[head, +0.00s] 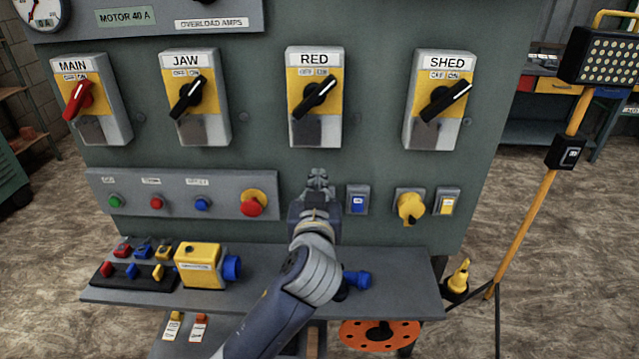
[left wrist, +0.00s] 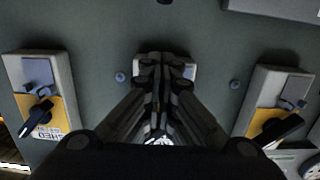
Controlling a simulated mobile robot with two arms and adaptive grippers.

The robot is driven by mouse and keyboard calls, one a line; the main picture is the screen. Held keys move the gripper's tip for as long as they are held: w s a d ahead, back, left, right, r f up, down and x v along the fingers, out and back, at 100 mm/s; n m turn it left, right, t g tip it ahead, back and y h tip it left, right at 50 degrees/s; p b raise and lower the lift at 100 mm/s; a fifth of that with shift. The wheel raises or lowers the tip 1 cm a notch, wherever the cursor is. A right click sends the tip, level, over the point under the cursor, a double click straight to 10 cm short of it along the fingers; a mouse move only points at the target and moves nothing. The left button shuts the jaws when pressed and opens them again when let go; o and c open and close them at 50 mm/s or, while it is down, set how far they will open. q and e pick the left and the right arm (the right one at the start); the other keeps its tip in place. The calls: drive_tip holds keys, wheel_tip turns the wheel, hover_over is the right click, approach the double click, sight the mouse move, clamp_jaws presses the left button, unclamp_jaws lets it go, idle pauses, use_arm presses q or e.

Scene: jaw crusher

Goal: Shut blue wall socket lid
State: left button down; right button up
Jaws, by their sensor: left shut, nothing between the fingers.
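My left gripper (head: 318,178) is in front of the grey panel, below the RED switch. It is shut and empty. A small box with a blue switch (head: 358,200) sits just right of my gripper. Whether the fingers touch anything is not clear. My right gripper is out of view.
A yellow socket (head: 410,206) and a box with a yellow switch (head: 447,202) are further right. Rotary switches, including RED (head: 314,97) and SHED (head: 438,100), stick out above. A blue plug (head: 356,280) and a yellow box (head: 198,266) lie on the shelf (head: 400,292).

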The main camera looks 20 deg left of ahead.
use_arm(q)
drive_tip(key=p+x, duration=0.2)
drive_tip(key=x, duration=0.6)
drive_tip(key=shift+w, duration=0.1)
drive_tip(key=f, duration=0.3)
drive_tip(key=shift+s+p, duration=0.25)
drive_tip(key=shift+p, duration=0.1)
drive_tip(key=shift+s+d+f, duration=0.1)
drive_tip(key=shift+s+f, duration=0.2)
drive_tip(key=shift+f, duration=0.2)
drive_tip(key=shift+f, duration=0.1)
